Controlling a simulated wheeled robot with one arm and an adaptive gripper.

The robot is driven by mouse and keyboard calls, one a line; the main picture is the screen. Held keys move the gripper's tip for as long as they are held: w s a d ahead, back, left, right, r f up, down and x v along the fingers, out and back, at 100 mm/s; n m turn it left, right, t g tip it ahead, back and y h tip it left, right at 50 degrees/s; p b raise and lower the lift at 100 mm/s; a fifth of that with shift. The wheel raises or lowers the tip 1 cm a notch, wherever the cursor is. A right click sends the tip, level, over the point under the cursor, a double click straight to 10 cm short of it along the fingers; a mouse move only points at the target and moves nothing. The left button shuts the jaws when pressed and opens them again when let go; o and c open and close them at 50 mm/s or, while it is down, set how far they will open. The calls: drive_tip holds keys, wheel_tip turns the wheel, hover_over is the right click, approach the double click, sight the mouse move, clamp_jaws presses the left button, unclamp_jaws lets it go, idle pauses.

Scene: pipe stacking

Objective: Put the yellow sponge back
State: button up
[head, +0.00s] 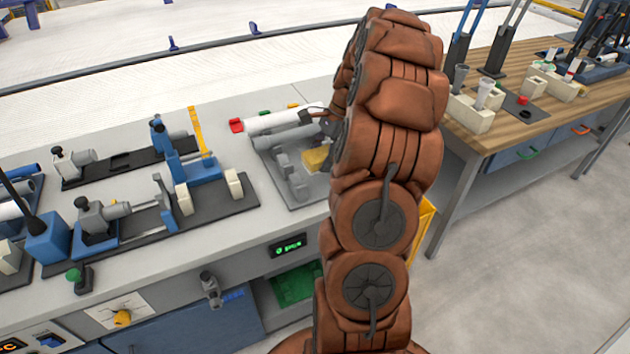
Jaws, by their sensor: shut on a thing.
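The yellow sponge (315,158) shows at the left edge of my brown arm, over the grey tray (309,201) on the workbench. My gripper (322,134) is small and dark here, just above the sponge and partly hidden behind my arm. It is shut on the sponge. I cannot tell whether the sponge touches the tray. The right part of the sponge and of the tray is hidden by my arm.
A white pipe (281,119) with a red end and a grey pipe (287,137) lie by the tray's back. Grey fittings (292,178) lie in the tray. Blue and grey clamp fixtures (190,165) stand left. A wooden table (535,125) stands right, across a floor gap.

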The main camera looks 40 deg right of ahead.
sight(318, 192)
drive_tip(key=shift+s+d+f, duration=0.15)
drive_tip(key=shift+d+f, duration=0.05)
drive_tip(key=shift+f, duration=0.2)
drive_tip(key=shift+f+p, duration=1.4)
drive_tip(key=shift+f, duration=3.2)
drive_tip(key=o, duration=1.1)
drive_tip(key=shift+f, duration=0.1)
drive_tip(key=b+v, duration=0.3)
drive_tip(key=v, duration=0.7)
drive_tip(key=shift+v, duration=1.2)
